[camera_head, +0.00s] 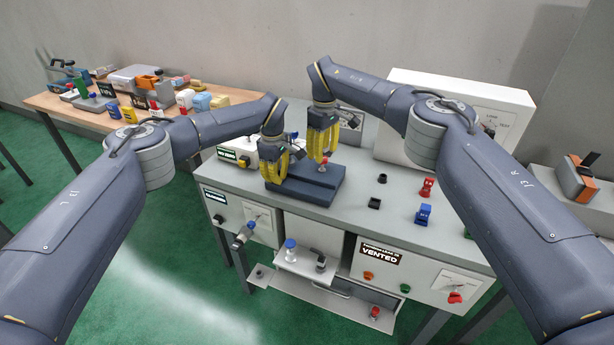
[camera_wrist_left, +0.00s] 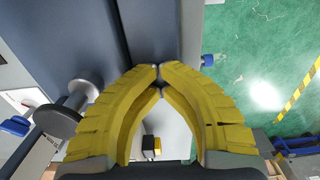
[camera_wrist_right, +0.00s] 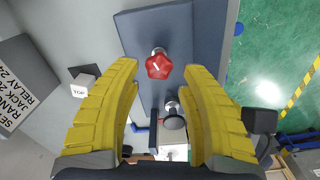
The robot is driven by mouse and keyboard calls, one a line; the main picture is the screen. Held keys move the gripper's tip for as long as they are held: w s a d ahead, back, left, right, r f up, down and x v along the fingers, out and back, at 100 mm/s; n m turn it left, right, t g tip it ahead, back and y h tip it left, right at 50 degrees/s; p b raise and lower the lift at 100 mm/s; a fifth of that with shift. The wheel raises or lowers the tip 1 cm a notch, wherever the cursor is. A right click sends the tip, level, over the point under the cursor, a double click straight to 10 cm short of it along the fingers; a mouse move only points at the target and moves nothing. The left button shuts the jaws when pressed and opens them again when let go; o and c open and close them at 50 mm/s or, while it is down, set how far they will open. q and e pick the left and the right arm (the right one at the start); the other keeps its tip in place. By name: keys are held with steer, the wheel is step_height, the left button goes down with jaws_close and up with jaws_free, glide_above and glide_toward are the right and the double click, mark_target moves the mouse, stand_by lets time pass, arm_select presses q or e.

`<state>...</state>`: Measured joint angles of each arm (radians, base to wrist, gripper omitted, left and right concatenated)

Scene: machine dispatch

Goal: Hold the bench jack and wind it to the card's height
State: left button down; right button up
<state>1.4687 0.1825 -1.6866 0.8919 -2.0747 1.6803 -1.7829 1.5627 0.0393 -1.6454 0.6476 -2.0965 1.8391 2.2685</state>
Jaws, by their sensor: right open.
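The bench jack (camera_head: 318,190) is a dark blue-grey block on the bench, with a red star knob (camera_wrist_right: 158,65) on its top. My right gripper (camera_head: 322,157) is open above the jack; in the right wrist view the knob lies just ahead of and between its spread fingertips (camera_wrist_right: 160,68). My left gripper (camera_head: 273,180) is at the jack's left end. In the left wrist view its fingertips (camera_wrist_left: 161,67) nearly meet over the blue-grey jack (camera_wrist_left: 155,25), with nothing clear between them. A printed card (camera_wrist_right: 20,85) lies left in the right wrist view; its contact with the jack cannot be judged.
A white box with a display (camera_head: 236,152) stands left of the jack. Red (camera_head: 427,187) and blue (camera_head: 423,214) parts and black sockets (camera_head: 375,203) are on the bench to the right. A large white cabinet (camera_head: 400,95) stands behind. A side table (camera_head: 50,101) holds several tools.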

steer(key=o, duration=0.3)
steer(key=shift+r, duration=0.15)
steer(key=shift+w+r+n, duration=0.1)
steer(key=shift+r+n, duration=0.15)
steer(key=shift+n, duration=0.35)
steer(key=n, duration=0.5)
steer(key=shift+r, duration=0.3)
steer(key=n, duration=0.5)
steer(key=shift+d+r, duration=0.1)
steer(key=shift+r, duration=0.05)
steer(key=n, duration=0.6)
steer(key=shift+r, duration=0.1)
steer(key=n, duration=0.6)
steer(key=shift+f, duration=2.5)
jaws_close()
